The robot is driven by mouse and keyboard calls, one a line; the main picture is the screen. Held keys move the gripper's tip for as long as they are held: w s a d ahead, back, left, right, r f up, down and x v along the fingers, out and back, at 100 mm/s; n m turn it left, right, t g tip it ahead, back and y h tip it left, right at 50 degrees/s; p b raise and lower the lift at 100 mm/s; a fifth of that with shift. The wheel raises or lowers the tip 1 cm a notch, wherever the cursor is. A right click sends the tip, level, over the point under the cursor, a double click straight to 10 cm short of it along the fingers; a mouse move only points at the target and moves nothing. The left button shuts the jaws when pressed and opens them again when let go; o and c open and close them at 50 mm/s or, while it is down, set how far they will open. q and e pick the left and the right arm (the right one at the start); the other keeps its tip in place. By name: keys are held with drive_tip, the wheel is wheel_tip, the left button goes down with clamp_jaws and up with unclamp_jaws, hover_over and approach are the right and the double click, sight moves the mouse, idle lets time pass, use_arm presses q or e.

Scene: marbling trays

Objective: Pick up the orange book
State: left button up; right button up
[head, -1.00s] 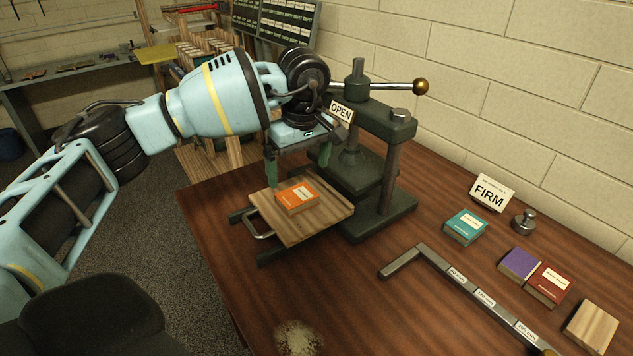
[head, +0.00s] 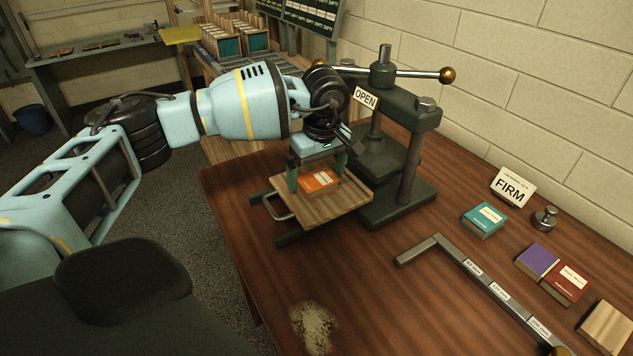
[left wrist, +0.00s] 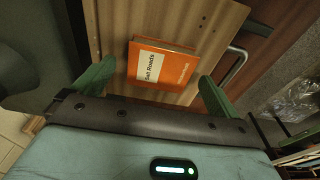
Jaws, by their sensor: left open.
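The orange book (head: 318,181) lies flat on the wooden board (head: 345,200) that sticks out from the dark green press (head: 385,145). My left gripper (head: 317,176) is just above the board, with its green fingers apart on either side of the book. In the left wrist view the orange book (left wrist: 162,62) lies between and a little beyond the fingertips of the left gripper (left wrist: 155,78). There is a gap between each finger and the book. My right gripper is not in view.
The press carries an OPEN sign (head: 365,98) and a long handle (head: 420,73). A teal book (head: 484,219), FIRM sign (head: 513,187), metal weight (head: 544,218), purple book (head: 536,260), red book (head: 565,283) and an L-shaped metal bar (head: 470,280) are on the table's right side.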

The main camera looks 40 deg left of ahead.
use_arm(q)
drive_tip(key=shift+f, duration=0.75)
drive_tip(key=shift+c, duration=0.2)
drive_tip(key=c, duration=1.1)
drive_tip(key=shift+o, duration=0.2)
drive_tip(key=shift+r, duration=0.15)
drive_tip(key=shift+r, duration=0.55)
wheel_tip(320, 180, up, 2)
drive_tip(key=shift+r, duration=0.2)
drive_tip(key=s+d+r+b, duration=0.1)
drive_tip(key=s, duration=1.5)
